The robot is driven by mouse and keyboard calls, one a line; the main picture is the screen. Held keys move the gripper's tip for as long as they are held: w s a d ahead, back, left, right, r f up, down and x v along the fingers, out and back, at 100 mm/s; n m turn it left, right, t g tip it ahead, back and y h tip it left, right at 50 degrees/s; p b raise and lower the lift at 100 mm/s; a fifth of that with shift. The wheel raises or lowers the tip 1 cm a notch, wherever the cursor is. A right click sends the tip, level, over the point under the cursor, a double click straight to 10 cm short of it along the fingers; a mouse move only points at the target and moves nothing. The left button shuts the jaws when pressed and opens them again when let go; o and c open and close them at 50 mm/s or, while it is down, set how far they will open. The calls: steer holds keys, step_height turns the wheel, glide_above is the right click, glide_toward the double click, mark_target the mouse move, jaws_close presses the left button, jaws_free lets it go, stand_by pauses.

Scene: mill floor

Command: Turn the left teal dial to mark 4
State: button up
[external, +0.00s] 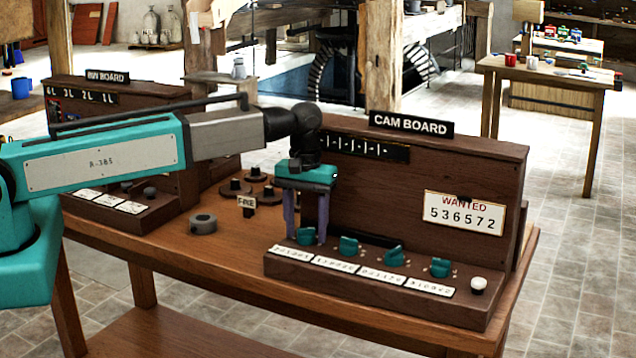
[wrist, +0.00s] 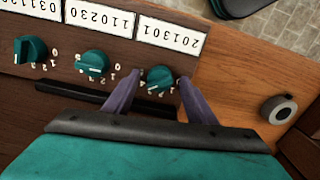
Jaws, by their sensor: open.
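The left teal dial (external: 305,234) is the leftmost in the row on the sloped front of the dark wooden cam board (external: 445,165). In the wrist view the same dial (wrist: 160,77) sits by the plate reading 201301, upside down in that view. My gripper (external: 306,238) points down with its two purple fingers apart, one on each side of this dial. In the wrist view the fingers of my gripper (wrist: 159,78) flank the dial; I cannot tell whether they touch it. The dial's scale is partly hidden by a finger, so its mark is not clear.
More teal dials (external: 349,245) (external: 393,255) (external: 440,267) stand to the right, with a white knob (external: 478,285) at the end. A WANTED card (external: 464,212) reads 536572. A grey ring (external: 203,224) and dark knobbed pieces (external: 235,187) lie on the bench to the left.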

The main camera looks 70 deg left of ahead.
steer(key=shift+n, duration=1.1)
steer(key=shift+r, duration=0.3)
step_height(320, 180, up, 13)
steer(key=b, duration=0.4)
steer(key=w+d+f+m+t+h+b, duration=0.1)
steer(key=w+d+f+t+b, duration=0.1)
steer(key=d+f+b, duration=0.5)
steer(key=w+d+m+t+h+b, duration=0.1)
steer(key=w+d+b, duration=0.3)
steer(key=d, duration=0.6)
steer(key=w+d+r+t+h+b, duration=0.2)
steer(key=w+d+r+t+b, duration=0.2)
steer(key=d, duration=0.4)
steer(key=shift+w+d+t+h, duration=0.3)
steer(key=shift+w+d, duration=0.05)
steer(key=shift+w, duration=0.45)
steer(key=shift+f, duration=0.1)
